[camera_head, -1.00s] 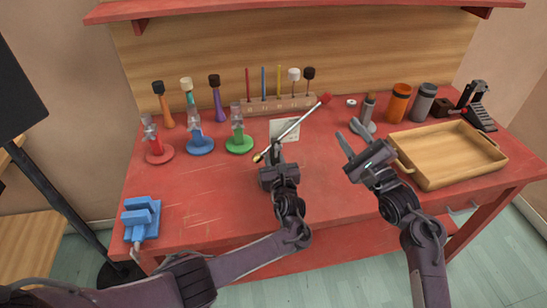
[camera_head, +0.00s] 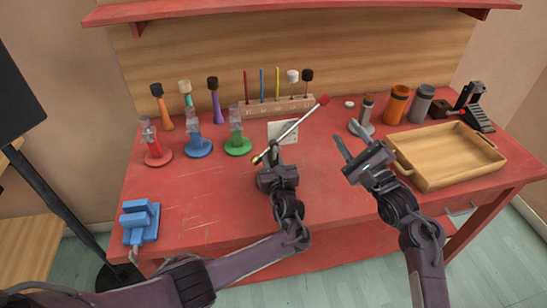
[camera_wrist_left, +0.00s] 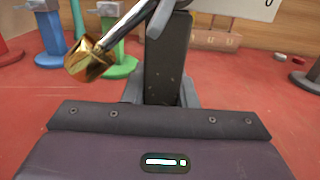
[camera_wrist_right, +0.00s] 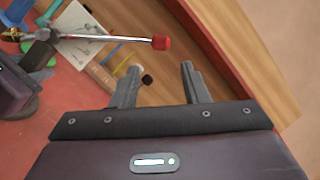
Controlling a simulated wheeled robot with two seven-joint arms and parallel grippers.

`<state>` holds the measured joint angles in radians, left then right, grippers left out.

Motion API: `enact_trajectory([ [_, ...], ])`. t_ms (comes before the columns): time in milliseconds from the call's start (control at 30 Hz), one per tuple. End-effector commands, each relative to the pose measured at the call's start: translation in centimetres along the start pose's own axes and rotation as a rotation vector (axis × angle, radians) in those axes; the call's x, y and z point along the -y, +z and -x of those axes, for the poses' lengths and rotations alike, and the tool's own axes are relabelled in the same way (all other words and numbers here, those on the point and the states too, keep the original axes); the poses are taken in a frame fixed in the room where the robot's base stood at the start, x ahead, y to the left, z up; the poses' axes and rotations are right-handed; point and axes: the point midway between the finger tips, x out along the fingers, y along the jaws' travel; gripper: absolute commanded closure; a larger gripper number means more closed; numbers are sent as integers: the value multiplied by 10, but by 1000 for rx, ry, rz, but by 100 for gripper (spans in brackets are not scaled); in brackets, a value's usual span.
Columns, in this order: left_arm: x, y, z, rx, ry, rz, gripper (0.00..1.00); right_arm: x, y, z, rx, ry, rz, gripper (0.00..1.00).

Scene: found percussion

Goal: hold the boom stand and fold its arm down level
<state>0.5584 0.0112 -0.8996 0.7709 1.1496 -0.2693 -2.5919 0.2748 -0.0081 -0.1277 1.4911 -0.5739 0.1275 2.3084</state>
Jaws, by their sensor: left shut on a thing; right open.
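The boom stand's arm (camera_head: 292,130) is a slim silver rod with a red tip and a gold counterweight. In the head view it slants up to the right from my left gripper (camera_head: 275,153). My left gripper is shut on the stand's upright, which is mostly hidden behind the dark finger in the left wrist view; the gold counterweight (camera_wrist_left: 88,58) shows there on the left. In the right wrist view the arm's red tip (camera_wrist_right: 161,42) lies beyond my right gripper (camera_wrist_right: 158,86). My right gripper is open and empty, right of the stand and apart from the arm.
Red, blue and green clamp stands (camera_head: 237,145) stand to the left. A rack (camera_head: 280,107) with mallets and a white card (camera_head: 283,130) are behind the boom arm. The front middle is clear.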

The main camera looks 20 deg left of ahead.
Motion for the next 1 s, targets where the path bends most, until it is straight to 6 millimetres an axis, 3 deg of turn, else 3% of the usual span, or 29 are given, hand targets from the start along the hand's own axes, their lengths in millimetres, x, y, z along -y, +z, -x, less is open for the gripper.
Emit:
enact_trajectory([
  [133,0,0,0,-1,0,-1,100,-9,11,-14,8,41,64,57],
  [267,0,0,0,-1,0,-1,100,-37,40,-48,31,160,270,57],
  [400,0,0,0,-1,-1,-1,100,-86,84,-88,101,358,650,57],
  [533,0,0,0,-1,0,-1,100,-130,118,-108,204,545,1064,57],
  [700,0,0,0,-1,0,-1,100,-176,142,-115,380,783,1641,57],
  [800,0,0,0,-1,1,-1,100,-192,144,-111,499,928,1989,57],
  [1000,0,0,0,-1,1,-1,100,-192,129,-99,761,1280,2661,57],
])
